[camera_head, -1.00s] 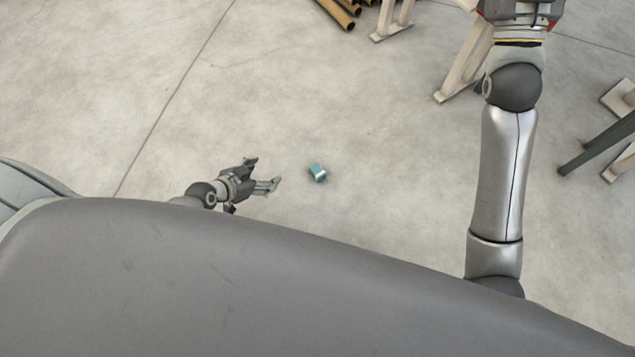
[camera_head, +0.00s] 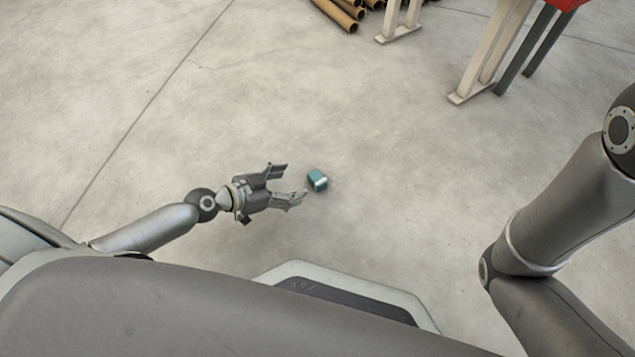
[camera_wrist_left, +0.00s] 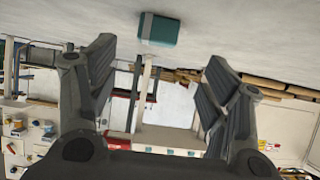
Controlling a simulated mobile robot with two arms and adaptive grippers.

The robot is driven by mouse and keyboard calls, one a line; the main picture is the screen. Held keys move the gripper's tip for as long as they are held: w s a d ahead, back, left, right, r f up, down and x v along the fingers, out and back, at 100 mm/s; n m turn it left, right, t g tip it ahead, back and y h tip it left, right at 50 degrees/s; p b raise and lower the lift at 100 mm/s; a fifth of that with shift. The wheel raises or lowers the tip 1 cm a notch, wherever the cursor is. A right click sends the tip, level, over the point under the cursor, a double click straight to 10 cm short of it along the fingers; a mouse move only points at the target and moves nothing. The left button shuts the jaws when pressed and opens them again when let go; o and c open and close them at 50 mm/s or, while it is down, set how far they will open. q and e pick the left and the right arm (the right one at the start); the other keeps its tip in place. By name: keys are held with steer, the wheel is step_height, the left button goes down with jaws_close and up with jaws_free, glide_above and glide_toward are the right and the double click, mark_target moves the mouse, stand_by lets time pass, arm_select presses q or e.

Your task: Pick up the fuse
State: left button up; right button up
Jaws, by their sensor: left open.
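The fuse (camera_head: 317,180) is a small teal block with a light silvery band, lying alone on the concrete floor in the head view. My left gripper (camera_head: 291,183) is open and empty, just to the left of the fuse, its fingers pointing right towards it. In the left wrist view the fuse (camera_wrist_left: 160,29) shows at the top middle, beyond the two spread fingers (camera_wrist_left: 157,75) and not between them. My right arm is at the right edge of the head view, and its gripper is out of the picture.
Brown tubes (camera_head: 339,13) lie on the floor at the top of the head view. Beige legs (camera_head: 398,25) and a beige frame (camera_head: 490,55) with dark green legs stand at the top right. The floor around the fuse is clear.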

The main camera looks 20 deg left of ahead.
mark_target(316, 178)
arm_select(q)
steer(key=x, duration=0.3)
steer(key=shift+w+d+f, duration=0.1)
steer(key=shift+d, duration=0.05)
steer(key=shift+b+x, duration=0.75)
steer(key=shift+x, duration=1.9)
steer(key=shift+d, duration=0.15)
steer(key=c, duration=1.1)
step_height(316, 178, up, 2)
steer(key=shift+r+p, duration=0.1)
steer(key=shift+p, duration=0.85)
steer(key=w+a+r+p, duration=0.1)
steer(key=w+a+r, duration=0.2)
steer(key=w+a+r+p, duration=0.1)
steer(key=w+a+r, duration=0.2)
steer(key=r, duration=0.1)
steer(key=w+a+r+p, duration=0.1)
steer(key=w+a+r, duration=0.2)
steer(key=a+r, duration=0.1)
steer(key=shift+w+p, duration=0.3)
steer(key=shift+w, duration=0.1)
